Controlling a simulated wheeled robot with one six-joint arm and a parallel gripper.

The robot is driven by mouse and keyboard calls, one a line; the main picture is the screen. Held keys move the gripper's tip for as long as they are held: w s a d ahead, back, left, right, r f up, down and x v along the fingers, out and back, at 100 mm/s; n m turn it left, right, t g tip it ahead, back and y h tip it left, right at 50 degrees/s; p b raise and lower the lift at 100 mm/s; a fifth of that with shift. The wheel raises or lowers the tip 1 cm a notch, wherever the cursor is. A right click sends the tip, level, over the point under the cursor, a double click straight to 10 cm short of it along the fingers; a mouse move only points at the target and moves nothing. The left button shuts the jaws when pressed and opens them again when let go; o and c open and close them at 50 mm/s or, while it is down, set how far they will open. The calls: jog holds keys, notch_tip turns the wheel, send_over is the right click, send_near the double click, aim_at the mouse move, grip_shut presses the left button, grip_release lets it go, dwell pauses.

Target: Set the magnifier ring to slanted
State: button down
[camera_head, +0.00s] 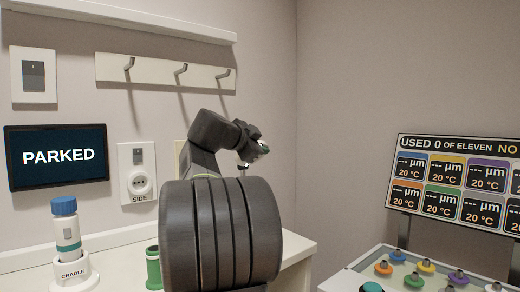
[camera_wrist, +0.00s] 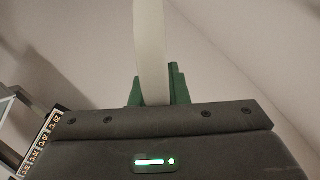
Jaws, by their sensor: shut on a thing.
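My gripper (camera_wrist: 156,86) has green fingers, seen in the wrist view on both sides of a pale curved band. The band looks like the edge of the magnifier ring (camera_wrist: 150,40), and the fingers are shut on it. It runs up out of the top of the picture, so its full shape and tilt cannot be told. In the head view my gripper (camera_head: 256,150) is small and partly behind my own arm, in front of the wall. The ring cannot be made out there.
A screen (camera_head: 57,157) reading PARKED and a hook rail (camera_head: 165,72) are on the wall. A blue-capped bottle (camera_head: 66,225) stands in a cradle (camera_head: 75,273) at left, near a green object (camera_head: 153,267). A tray of coloured knobs (camera_head: 345,281) and a readout board (camera_head: 455,143) are at right.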

jog(key=c, duration=1.4)
grip_release()
jog(key=v, duration=1.4)
jog(key=shift+p, duration=0.4)
jog(key=shift+d+f, duration=0.15)
jog(key=x, duration=1.3)
jog(key=shift+w+d+b, duration=0.1)
jog(key=shift+w+b, duration=0.3)
